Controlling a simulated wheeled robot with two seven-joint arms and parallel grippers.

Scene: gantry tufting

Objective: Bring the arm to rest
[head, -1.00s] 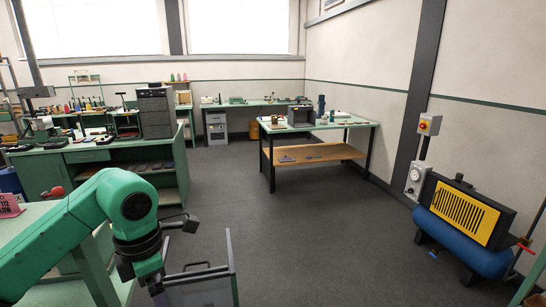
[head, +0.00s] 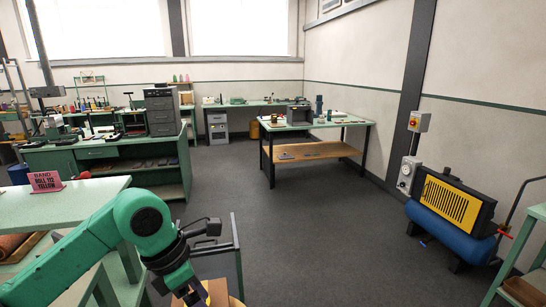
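My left arm comes in from the lower left, green, bent at a rounded joint. Its dark wrist (head: 175,262) points down near the bottom edge of the head view. The fingertips of my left gripper are cut off or hidden at the bottom edge, so I cannot tell whether it is open or shut. A brown and yellowish object shows just below the wrist, mostly cut off; I cannot tell if it is touched. My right arm and gripper are not in view.
A pale green table (head: 75,205) with a pink sign (head: 46,182) stands at the left. A dark metal frame (head: 237,250) stands just right of my wrist. A blue and yellow compressor (head: 452,205) stands at the right. The middle floor (head: 310,235) is clear.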

